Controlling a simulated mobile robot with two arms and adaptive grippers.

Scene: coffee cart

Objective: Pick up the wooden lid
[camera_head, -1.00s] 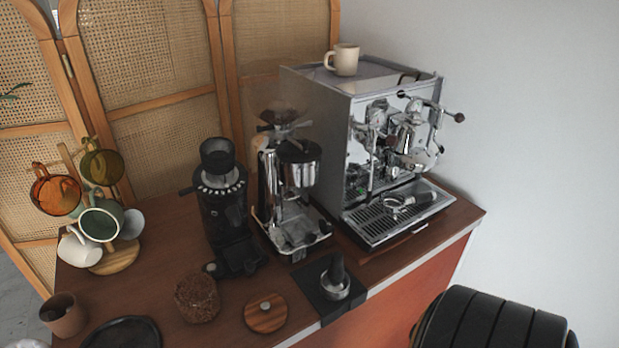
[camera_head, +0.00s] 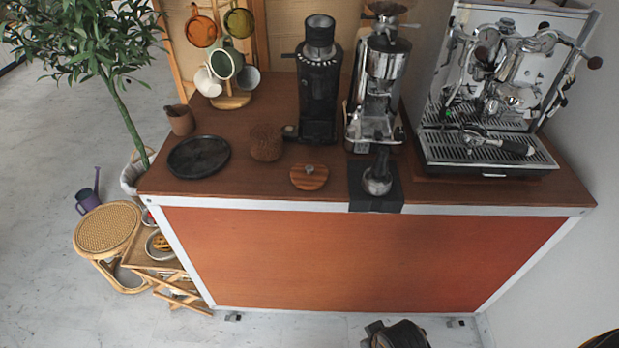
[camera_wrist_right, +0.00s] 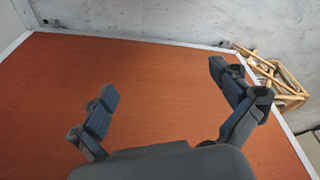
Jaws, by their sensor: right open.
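The round wooden lid (camera_head: 299,183) with a small metallic knob lies flat on the brown countertop near its front edge in the head view. A brown textured jar (camera_head: 266,143) stands behind it to the left. My right gripper (camera_wrist_right: 163,88) is open and empty in the right wrist view, with the cart's orange front panel behind its fingers. The lid does not show in that view. A dark part of mine (camera_head: 397,335) shows at the bottom of the head view, below the cart's front. My left gripper is not in view.
A black mat with a tamper (camera_head: 377,180) lies right of the lid. A dark grinder (camera_head: 320,85), a chrome grinder (camera_head: 385,75) and an espresso machine (camera_head: 490,100) stand behind. A black tray (camera_head: 198,157) and brown cup (camera_head: 180,120) are on the left.

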